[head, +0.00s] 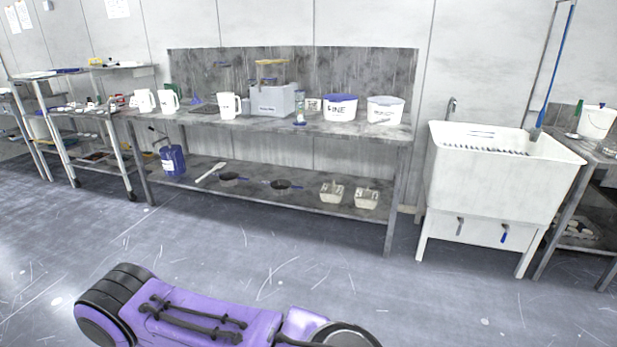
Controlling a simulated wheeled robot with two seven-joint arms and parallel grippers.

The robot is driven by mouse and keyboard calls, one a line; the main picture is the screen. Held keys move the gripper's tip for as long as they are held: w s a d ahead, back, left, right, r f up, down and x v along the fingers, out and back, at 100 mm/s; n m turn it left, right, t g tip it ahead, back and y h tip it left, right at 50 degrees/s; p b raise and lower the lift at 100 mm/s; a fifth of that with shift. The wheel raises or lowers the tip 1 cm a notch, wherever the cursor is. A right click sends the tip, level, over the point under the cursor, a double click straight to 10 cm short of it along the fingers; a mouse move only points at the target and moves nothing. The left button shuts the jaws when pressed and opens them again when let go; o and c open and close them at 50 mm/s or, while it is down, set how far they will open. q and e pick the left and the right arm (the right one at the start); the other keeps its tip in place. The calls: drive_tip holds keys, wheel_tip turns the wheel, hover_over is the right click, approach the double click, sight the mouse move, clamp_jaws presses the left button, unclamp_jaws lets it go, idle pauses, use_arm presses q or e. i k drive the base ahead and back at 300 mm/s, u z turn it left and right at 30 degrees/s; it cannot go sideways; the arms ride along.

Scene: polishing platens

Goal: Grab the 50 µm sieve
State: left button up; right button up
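I cannot make out a sieve marked 50 µm; any such label is too small to read from here. Two dark, round, shallow items with handles lie on the lower shelf of the long metal table, a left one (229,177) and a right one (281,185). I cannot tell whether they are sieves or pans. Neither of my grippers is in the head view.
The grey table (350,130) carries white jugs (229,105), a grey box (274,100) and two white tubs (341,107). A white sink (492,175) stands right. Floor in front is clear.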

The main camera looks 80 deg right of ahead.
sight(230, 179)
drive_tip(key=z, duration=0.9)
drive_tip(key=i, duration=0.55)
drive_tip(key=z, duration=0.9)
drive_tip(key=i, duration=1.1)
drive_tip(key=z, duration=0.45)
drive_tip(key=i, duration=1.25)
drive_tip(key=u, duration=0.05)
